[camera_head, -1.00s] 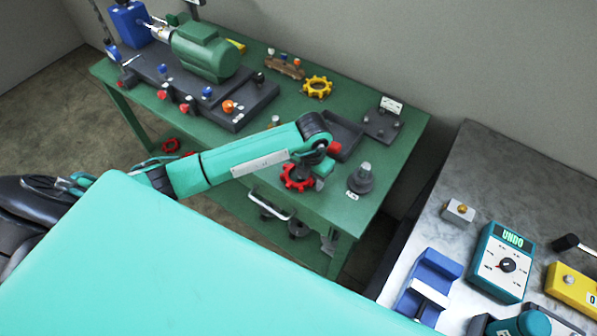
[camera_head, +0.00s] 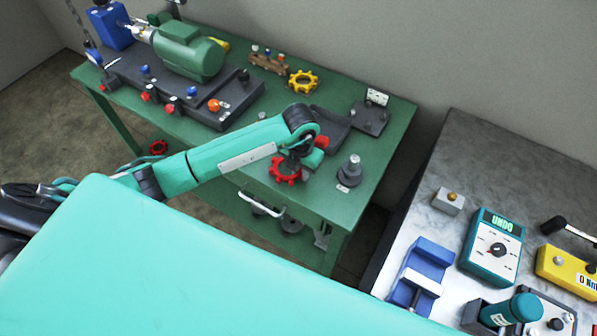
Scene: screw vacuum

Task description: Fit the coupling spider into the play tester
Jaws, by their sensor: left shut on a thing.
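A red toothed ring (camera_head: 285,170), which looks like the coupling spider, is at the front right of the green table. My left gripper (camera_head: 296,160) points down at it from above and is shut on it; the fingertips are mostly hidden by my wrist. I cannot tell whether the ring touches the table. A grey stepped post on a round base (camera_head: 349,173), possibly the play tester, stands upright just right of the ring, apart from it. A yellow toothed ring (camera_head: 303,82) lies farther back. My right gripper is not in view.
A green motor (camera_head: 188,52) on a dark base fills the table's left. A dark tray (camera_head: 330,130) and a dark plate with a card (camera_head: 370,117) lie behind the post. A grey bench at right holds a blue vise (camera_head: 424,270) and a teal UNDO box (camera_head: 493,246).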

